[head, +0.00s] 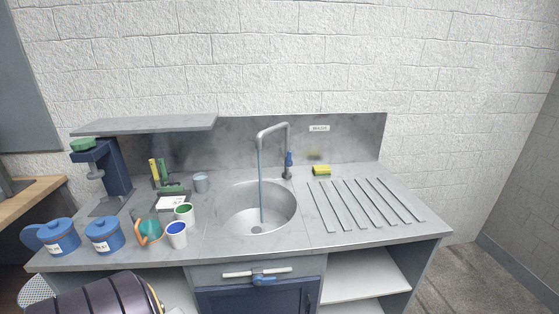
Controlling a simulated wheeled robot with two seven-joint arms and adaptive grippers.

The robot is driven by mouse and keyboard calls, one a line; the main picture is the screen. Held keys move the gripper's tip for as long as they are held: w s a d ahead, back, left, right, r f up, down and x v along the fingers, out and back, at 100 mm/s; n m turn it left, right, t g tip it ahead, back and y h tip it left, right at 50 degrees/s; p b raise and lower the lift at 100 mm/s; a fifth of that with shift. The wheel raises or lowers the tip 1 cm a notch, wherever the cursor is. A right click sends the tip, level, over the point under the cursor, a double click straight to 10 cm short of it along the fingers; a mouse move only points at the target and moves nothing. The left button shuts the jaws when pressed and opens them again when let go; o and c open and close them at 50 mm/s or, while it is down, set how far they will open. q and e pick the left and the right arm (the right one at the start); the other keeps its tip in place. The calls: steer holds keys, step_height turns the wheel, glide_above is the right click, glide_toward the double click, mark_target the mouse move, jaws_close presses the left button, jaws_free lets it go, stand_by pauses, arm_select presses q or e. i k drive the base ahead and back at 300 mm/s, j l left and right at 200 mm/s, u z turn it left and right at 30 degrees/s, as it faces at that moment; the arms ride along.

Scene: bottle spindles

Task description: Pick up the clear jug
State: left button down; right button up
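No jug is plainly clear in the head view. A small pale grey, perhaps see-through cup (201,183) stands upright behind and left of the sink. A teal vessel with an orange handle (149,231) stands near the counter's front left; I cannot tell if it is see-through. Neither gripper is in view. A dark striped rounded part at the bottom left looks like part of my arm; its gripper is hidden or out of frame.
Two blue lidded pots (103,236) and two white cups (177,236) stand at the counter's front left. A blue-grey machine (112,178) stands behind. Water runs from the tap (275,130) into the round sink (238,222). The ribbed drainboard (365,205) is clear; a sponge (321,170) lies behind it.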

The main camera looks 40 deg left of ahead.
mark_target(148, 229)
steer(key=u, duration=2.5)
